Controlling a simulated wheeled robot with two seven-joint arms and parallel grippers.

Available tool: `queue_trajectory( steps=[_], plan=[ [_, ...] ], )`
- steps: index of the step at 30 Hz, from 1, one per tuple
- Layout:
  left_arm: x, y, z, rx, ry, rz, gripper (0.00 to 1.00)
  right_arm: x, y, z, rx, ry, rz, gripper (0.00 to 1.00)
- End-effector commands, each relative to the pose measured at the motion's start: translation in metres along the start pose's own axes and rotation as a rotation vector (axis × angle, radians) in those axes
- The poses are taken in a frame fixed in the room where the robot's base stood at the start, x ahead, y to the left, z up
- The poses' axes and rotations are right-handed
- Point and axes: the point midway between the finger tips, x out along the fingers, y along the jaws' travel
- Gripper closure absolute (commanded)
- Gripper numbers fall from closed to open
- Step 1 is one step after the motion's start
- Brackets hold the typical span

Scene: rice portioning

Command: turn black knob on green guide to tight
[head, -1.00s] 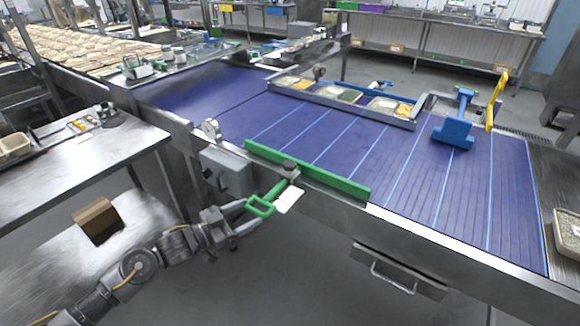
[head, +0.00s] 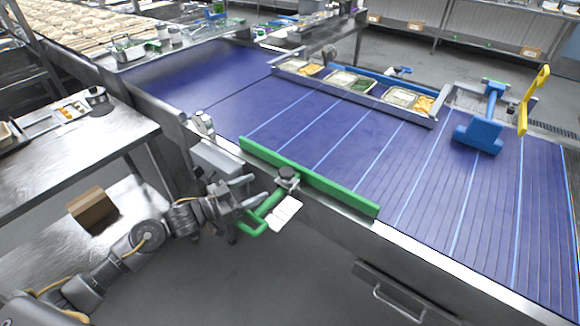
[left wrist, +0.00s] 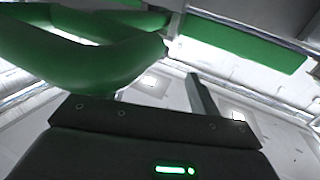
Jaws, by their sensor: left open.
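The green guide (head: 330,187) lies along the near edge of the blue conveyor. The black knob (head: 287,173) sits on its bracket at the conveyor rail, with a green handle loop (head: 252,228) below it and a white tag (head: 285,213) hanging beside it. My left gripper (head: 252,191) is open and empty, left of the knob and close to the green handle. In the left wrist view the green handle (left wrist: 85,55) is large and near, and one finger (left wrist: 202,95) shows. The knob cannot be made out there. My right gripper is not in view.
The blue conveyor (head: 400,165) carries a rail with food trays (head: 350,82) at its far side. A blue paddle tool (head: 480,135) stands at the right. A grey box (head: 217,160) on the conveyor side is close behind my left gripper. A steel table (head: 60,150) stands at left.

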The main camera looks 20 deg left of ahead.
Motion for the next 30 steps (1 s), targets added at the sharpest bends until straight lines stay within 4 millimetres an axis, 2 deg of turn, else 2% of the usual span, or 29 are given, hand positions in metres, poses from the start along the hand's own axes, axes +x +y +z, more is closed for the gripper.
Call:
queue_trajectory(
  steps=[5,9,18,24,30],
  plan=[
    [0.019,0.003,-0.003,0.000,0.004,0.012,0.37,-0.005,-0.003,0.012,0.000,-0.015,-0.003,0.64],
    [0.044,0.003,-0.004,-0.001,0.005,0.013,0.37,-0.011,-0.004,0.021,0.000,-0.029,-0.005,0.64],
    [0.094,0.003,-0.003,0.000,0.003,0.009,0.37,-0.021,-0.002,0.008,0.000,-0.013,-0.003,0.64],
    [0.111,0.003,-0.001,0.001,0.001,0.009,0.37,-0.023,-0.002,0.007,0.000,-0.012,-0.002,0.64],
    [0.114,0.003,-0.001,0.001,0.002,0.009,0.37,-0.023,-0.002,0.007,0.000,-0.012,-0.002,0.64]
  ],
)
